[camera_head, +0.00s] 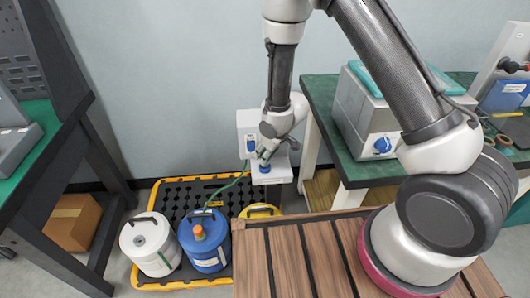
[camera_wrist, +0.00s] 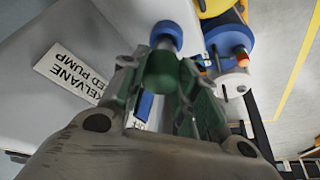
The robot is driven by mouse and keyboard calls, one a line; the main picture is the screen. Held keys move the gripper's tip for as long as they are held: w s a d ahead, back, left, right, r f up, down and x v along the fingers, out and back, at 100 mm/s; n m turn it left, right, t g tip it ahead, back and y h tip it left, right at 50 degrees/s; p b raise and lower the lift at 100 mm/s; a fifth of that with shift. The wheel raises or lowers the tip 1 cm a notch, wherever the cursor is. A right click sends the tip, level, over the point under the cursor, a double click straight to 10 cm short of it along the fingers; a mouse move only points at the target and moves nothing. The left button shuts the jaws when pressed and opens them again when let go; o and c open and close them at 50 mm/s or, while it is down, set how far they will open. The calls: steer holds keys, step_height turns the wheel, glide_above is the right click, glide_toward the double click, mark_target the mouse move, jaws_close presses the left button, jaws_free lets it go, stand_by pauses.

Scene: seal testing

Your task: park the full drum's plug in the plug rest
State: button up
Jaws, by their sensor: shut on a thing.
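My gripper (camera_head: 265,158) hangs by the white pump unit on the back wall, just above its small white shelf (camera_head: 272,175). In the wrist view its fingers (camera_wrist: 160,82) are shut on a short green cylinder (camera_wrist: 160,72), which looks like the plug. A round blue knob (camera_wrist: 166,36) shows just past the fingertips, and a blue piece (camera_head: 264,167) shows below the gripper in the head view. I cannot tell which part is the plug rest, or whether the held piece touches it. The blue drum (camera_head: 205,250) has an orange cap (camera_head: 198,232) on top.
A white drum (camera_head: 148,252) and a mostly hidden yellow drum (camera_head: 262,210) flank the blue drum on a black and yellow pallet (camera_head: 172,190). A green hose (camera_head: 228,186) runs between drum and pump. A green-topped bench (camera_head: 322,92) stands right of the pump.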

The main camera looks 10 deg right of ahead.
steer(key=shift+f, duration=0.65)
steer(key=o, duration=1.1)
steer(key=shift+o, duration=0.2)
steer(key=v, duration=1.2)
steer(key=shift+f, duration=0.1)
